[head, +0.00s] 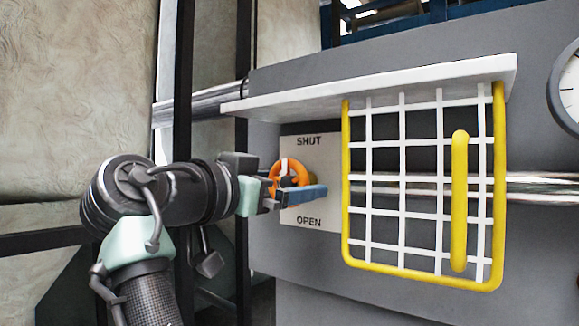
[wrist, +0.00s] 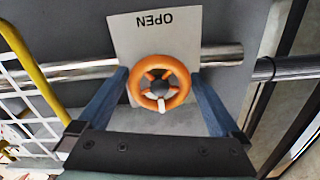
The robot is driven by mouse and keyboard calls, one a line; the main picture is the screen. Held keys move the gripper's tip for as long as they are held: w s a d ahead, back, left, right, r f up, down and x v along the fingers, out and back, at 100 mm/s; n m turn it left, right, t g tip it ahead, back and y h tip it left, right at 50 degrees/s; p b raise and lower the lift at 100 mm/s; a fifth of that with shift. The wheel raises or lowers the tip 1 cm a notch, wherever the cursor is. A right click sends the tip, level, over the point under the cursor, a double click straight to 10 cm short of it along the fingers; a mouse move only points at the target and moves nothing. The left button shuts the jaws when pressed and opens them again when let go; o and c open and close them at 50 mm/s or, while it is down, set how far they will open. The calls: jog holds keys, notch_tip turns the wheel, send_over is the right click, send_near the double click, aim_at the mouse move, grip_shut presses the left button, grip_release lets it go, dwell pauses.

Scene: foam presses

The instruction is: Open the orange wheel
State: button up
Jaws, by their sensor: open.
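The orange wheel (head: 289,175) is a small ring with spokes and a dark hub, in front of a pale plate (head: 314,215) marked SHUT above and OPEN below. One spoke is white; it points up, toward SHUT, in the head view. In the wrist view the wheel (wrist: 160,82) appears upside down, with the white spoke at the bottom, away from OPEN. My gripper (head: 295,195) is open at the wheel. In the wrist view its two blue fingers (wrist: 158,90) stand on either side of the rim, with gaps visible.
A white grid guard (head: 403,193) with yellow frame and handle stands right of the wheel. A white shelf (head: 380,88) juts out above. A metal pipe (wrist: 222,55) runs behind the plate. A round gauge (head: 570,88) is at the far right.

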jog(key=shift+w+d, duration=0.2)
jog(key=shift+w, duration=0.1)
jog(key=c, duration=1.1)
